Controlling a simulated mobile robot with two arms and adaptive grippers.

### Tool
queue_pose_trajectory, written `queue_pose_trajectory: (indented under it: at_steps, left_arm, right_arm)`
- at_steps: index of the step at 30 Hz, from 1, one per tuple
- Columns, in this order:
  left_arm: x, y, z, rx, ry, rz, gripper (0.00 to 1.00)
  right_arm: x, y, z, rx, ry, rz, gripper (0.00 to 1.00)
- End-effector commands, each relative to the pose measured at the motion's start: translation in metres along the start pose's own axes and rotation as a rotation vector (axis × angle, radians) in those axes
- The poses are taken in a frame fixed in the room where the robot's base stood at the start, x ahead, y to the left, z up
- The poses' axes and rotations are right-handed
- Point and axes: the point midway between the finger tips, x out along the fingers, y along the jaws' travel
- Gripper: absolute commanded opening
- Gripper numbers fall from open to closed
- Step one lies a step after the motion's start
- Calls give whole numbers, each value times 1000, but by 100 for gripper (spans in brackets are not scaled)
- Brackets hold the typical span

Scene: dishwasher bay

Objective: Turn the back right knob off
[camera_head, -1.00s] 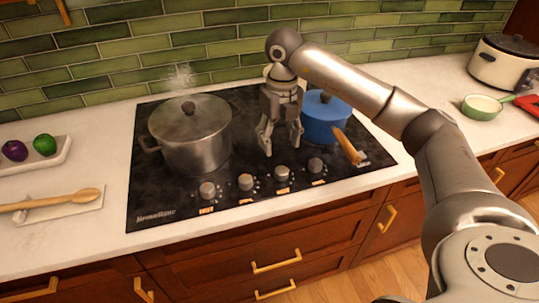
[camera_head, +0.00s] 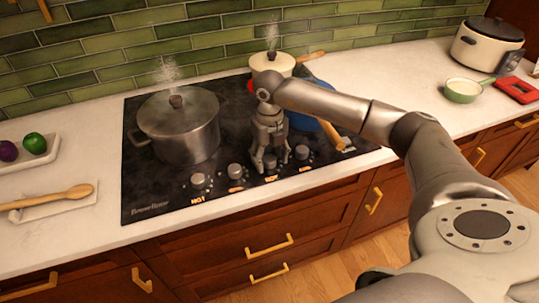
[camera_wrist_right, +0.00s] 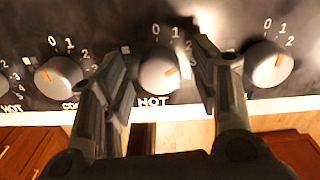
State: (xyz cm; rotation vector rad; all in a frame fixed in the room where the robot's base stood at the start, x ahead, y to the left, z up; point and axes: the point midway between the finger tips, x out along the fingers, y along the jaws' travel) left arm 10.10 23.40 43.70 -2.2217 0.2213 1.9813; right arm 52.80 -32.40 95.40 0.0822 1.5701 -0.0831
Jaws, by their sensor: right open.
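A row of grey knobs runs along the front of the black cooktop (camera_head: 150,197). My right gripper (camera_head: 271,165) points down over the third knob from the left (camera_head: 270,158). In the right wrist view its open fingers (camera_wrist_right: 160,68) stand on either side of that knob (camera_wrist_right: 158,75), with gaps visible. The knob has an orange pointer and a "HOT" label below it. No label says which knob is the back right one. My left gripper is not in view.
A steaming lidded steel pot (camera_head: 187,135) stands on the left of the cooktop. A cream steaming pot (camera_head: 272,64) is at the back, and a blue pot (camera_head: 305,122) is partly behind my arm. A wooden handle (camera_head: 332,136) juts forward near the right knobs.

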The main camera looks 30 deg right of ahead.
Motion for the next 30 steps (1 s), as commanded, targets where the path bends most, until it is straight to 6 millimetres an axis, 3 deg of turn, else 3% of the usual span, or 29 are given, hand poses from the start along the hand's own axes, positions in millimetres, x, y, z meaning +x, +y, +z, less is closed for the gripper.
queue_pose_trajectory:
  at_steps: [4,15,23,30]
  left_arm:
    - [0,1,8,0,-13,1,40]
    - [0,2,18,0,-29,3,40]
    - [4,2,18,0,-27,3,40]
    - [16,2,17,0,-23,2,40]
  right_arm:
    - [0,0,0,0,0,0,53]
    - [0,0,0,0,0,0,9]
    - [0,0,0,-32,-1,1,9]
    - [2,0,1,-161,-4,0,9]
